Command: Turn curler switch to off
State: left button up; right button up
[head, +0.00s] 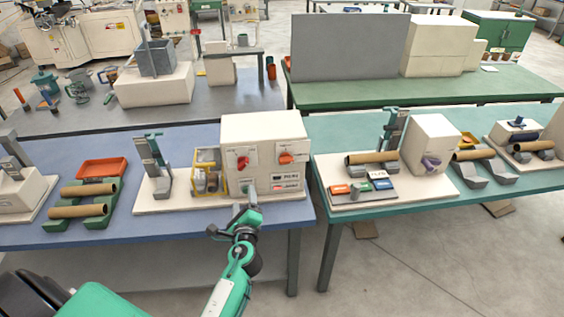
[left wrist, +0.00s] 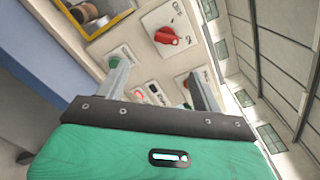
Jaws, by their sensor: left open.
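A cream winder box (head: 263,133) stands on the blue table. Its front carries a red rotary switch (head: 243,161) on the left and an orange-red rotary switch (head: 286,158) on the right, each on a white plate. Their labels are too small to read, so I cannot tell which is the curler switch. My left gripper (head: 242,211) is in front of the box, below the switches, open and apart from them. In the left wrist view a red knob (left wrist: 172,37) shows beyond the open fingers (left wrist: 157,72), with nothing between them. My right gripper is not in view.
Small panels with a red element (head: 290,187) lie below the right switch. A yellow-framed guard (head: 208,172) stands left of the box. Cardboard tubes (head: 88,189) rest on green holders further left. A teal table (head: 415,206) is at right, with a gap between tables.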

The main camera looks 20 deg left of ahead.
aim_at(242, 167)
pick_arm(q)
jog(key=p+x, duration=0.1)
jog(key=x, duration=0.3)
jog(key=r+p+x, duration=0.1)
jog(key=x, duration=0.3)
jog(key=p+x, duration=0.1)
jog(key=x, duration=0.3)
jog(key=shift+w+a+r, duration=0.1)
jog(key=shift+w+r, duration=0.1)
jog(key=shift+r, duration=0.1)
jog(key=shift+x, duration=0.85)
jog(key=c, duration=1)
